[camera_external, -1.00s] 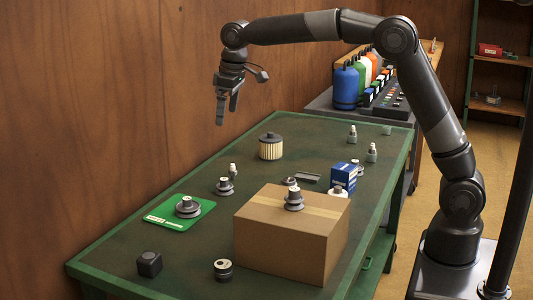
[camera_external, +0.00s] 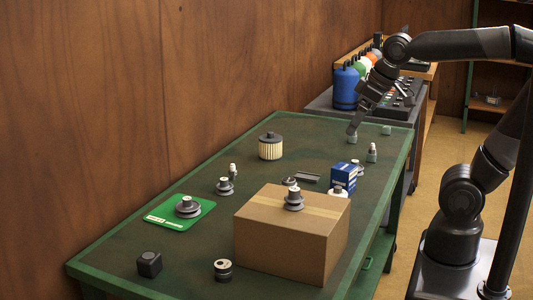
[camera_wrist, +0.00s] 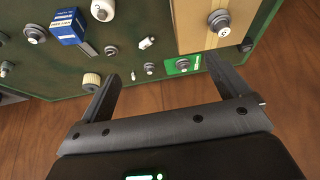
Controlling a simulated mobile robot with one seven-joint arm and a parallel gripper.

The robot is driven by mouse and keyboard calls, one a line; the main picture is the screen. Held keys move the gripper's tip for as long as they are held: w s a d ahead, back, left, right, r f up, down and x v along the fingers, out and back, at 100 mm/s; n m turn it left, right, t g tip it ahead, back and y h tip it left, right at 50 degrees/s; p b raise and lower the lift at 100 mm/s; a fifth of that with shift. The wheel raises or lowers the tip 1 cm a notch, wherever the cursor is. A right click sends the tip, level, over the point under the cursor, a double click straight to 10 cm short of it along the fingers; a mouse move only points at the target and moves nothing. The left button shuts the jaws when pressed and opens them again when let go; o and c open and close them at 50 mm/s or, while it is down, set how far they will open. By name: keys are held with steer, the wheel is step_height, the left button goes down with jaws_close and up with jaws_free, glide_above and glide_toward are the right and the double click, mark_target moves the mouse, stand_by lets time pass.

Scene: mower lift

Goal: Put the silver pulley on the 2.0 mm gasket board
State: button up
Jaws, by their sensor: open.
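A grey pulley (camera_external: 188,206) rests on a green board (camera_external: 165,219) with a white label, on the table's left side; the label is too small to read. Another grey pulley (camera_external: 225,187) stands on the table just behind it. A third, silver-grey pulley (camera_external: 293,200) sits on top of the cardboard box. I cannot tell which pulley the task names. The green board also shows in the wrist view (camera_wrist: 170,70). My gripper (camera_external: 352,130) is over the table's far right end, well away from the pulleys. Its fingers are spread and empty in the wrist view (camera_wrist: 163,85).
The cardboard box (camera_external: 280,247) stands at the front right. A blue box (camera_external: 343,177), a ribbed filter (camera_external: 270,147), a black block (camera_external: 149,264) and a dark cylinder (camera_external: 222,270) are on the green table. The wooden wall (camera_external: 90,110) runs along its left side.

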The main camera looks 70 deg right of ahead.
steer(key=s+f, duration=0.3)
steer(key=s, duration=0.2)
steer(key=shift+f, duration=0.3)
